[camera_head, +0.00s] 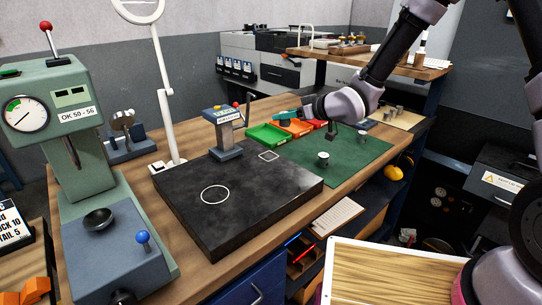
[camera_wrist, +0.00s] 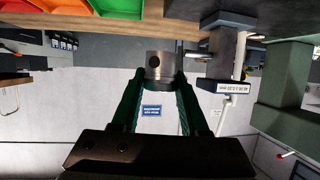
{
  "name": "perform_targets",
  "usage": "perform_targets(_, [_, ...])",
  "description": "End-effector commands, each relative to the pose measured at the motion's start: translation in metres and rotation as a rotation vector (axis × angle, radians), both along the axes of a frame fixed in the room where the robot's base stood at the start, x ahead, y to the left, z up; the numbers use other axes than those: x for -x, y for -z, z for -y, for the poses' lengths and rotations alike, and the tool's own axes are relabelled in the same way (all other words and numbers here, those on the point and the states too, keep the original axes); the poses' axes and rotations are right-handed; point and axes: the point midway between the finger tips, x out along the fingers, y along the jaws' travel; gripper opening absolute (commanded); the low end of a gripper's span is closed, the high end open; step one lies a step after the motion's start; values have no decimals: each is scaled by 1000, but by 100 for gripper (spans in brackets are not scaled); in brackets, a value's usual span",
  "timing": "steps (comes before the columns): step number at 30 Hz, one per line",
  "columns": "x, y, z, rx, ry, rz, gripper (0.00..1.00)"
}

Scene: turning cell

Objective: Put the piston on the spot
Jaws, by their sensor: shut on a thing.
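The piston (camera_wrist: 160,66) is a silver metal cylinder with a dark pin hole in its side. In the wrist view it sits between the two green fingers of my gripper (camera_wrist: 160,82), which is shut on it. In the head view my gripper (camera_head: 286,116) points left, raised above the bench near the coloured bins; the piston is too small there to make out.
A gauge post (camera_head: 226,132) stands at the plate's back edge. A green mat (camera_head: 345,160) holds a small metal part (camera_head: 323,159). A lamp stand (camera_head: 164,90) and a green press (camera_head: 90,180) stand left. The plate's front is clear.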

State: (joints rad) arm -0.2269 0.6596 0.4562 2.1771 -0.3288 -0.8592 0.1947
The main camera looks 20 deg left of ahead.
Motion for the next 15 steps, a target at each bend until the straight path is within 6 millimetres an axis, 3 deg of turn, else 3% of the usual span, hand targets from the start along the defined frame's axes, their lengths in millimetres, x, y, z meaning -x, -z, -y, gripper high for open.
perform_targets(3, [27,-7,-25,4,-104,13,0])
perform_targets(7, [42,-8,-37,11,-162,20,0])
perform_targets(15, [47,37,-40,11,-178,19,0])
